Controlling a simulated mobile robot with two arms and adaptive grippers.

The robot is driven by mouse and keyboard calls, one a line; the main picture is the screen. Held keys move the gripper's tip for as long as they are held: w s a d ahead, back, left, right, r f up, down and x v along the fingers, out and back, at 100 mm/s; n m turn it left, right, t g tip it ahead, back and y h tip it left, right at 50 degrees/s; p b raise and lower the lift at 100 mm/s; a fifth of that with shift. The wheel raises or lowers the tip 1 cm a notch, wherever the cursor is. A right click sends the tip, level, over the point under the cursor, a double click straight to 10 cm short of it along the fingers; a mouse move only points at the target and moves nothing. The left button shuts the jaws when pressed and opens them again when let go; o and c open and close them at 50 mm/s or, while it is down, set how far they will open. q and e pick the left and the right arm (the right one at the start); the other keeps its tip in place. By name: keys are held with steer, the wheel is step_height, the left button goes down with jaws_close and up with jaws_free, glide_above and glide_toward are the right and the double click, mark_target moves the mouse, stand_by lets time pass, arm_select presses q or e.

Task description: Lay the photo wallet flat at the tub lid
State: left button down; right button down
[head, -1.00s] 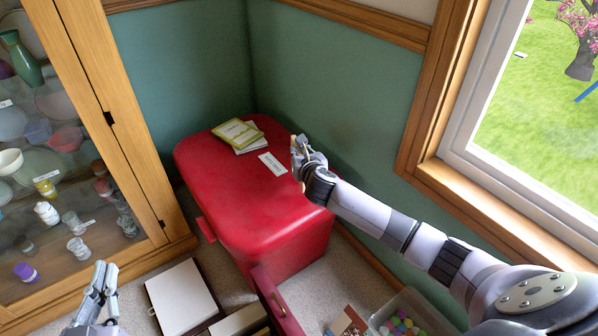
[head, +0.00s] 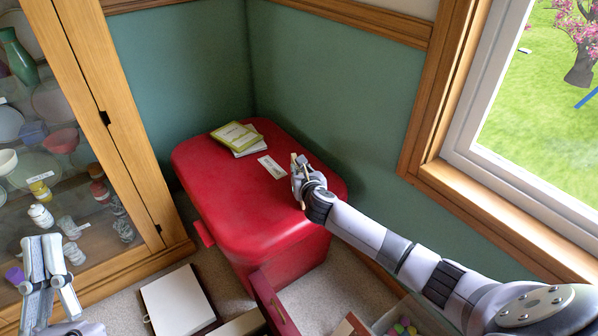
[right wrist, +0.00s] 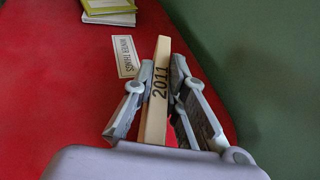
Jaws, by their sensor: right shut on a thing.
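The photo wallet (right wrist: 156,105) is a thin cream piece with "2011" on its edge. It stands on edge between the fingers of my right gripper (right wrist: 162,64) in the right wrist view. In the head view my right gripper (head: 297,170) is at the right part of the red tub lid (head: 225,190), and the wallet shows only as a small pale sliver. I cannot tell whether the wallet touches the lid. My left gripper (head: 42,240) is empty, fingers apart, low at the left in front of the cabinet.
Two booklets (head: 236,137) lie stacked at the lid's back, with a white label strip (head: 271,166) in front of them. A glass cabinet (head: 130,130) stands left. A white-topped box (head: 178,300) and a bin of coloured balls (head: 405,327) are on the floor. The lid's front left is clear.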

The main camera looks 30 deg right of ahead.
steer(key=shift+f, duration=0.1)
steer(key=c, duration=1.6)
jaws_free()
